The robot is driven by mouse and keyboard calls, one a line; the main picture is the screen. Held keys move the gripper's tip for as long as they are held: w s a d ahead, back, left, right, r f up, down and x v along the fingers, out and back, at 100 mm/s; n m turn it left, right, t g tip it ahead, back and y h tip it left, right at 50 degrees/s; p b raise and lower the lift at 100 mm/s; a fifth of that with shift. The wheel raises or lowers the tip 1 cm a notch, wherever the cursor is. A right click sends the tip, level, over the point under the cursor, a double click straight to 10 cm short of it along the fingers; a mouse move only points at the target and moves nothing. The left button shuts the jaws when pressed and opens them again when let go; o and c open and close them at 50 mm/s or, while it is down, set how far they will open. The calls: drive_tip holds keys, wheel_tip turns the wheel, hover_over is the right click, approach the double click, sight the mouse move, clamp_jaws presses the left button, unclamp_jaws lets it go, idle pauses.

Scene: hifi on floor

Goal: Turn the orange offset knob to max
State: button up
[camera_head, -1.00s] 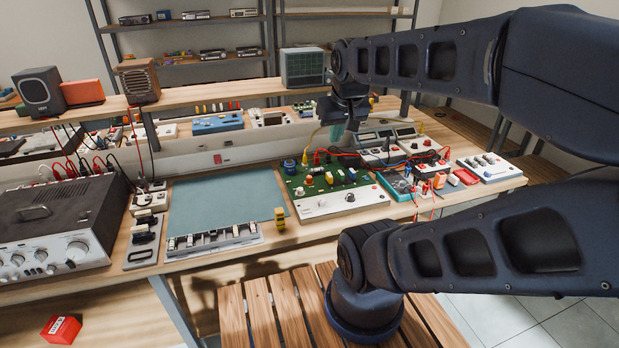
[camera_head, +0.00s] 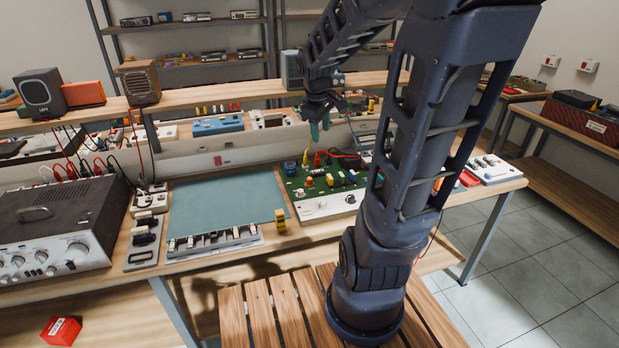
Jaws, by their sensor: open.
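A green circuit board (camera_head: 288,184) with a white front panel (camera_head: 328,205) sits on the workbench. Labels are too small to read, so I cannot tell for sure which is the offset knob. My gripper (camera_head: 319,131) hangs above the back of the board, its teal fingers pointing down, open and empty. It is apart from the knobs. My arm hides the right end of the board.
A blue-green mat (camera_head: 225,200) lies left of the board. Wires with yellow and red plugs (camera_head: 305,157) rise at the board's back. A grey amplifier (camera_head: 60,225) fills the left. A raised shelf (camera_head: 210,107) runs behind.

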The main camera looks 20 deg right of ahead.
drive_tip(key=w+d+f+n+g, duration=0.1)
drive_tip(key=w+f+n+g, duration=0.1)
drive_tip(key=w+f+n, duration=0.55)
drive_tip(key=n+y, duration=0.2)
drive_tip(key=n, duration=0.3)
hover_over(309, 178)
wheel_tip(309, 178, down, 11)
wheel_tip(309, 178, down, 11)
drive_tip(key=shift+s+r, duration=0.15)
drive_tip(key=shift+r, duration=0.05)
drive_tip(key=shift+c, duration=0.2)
clamp_jaws()
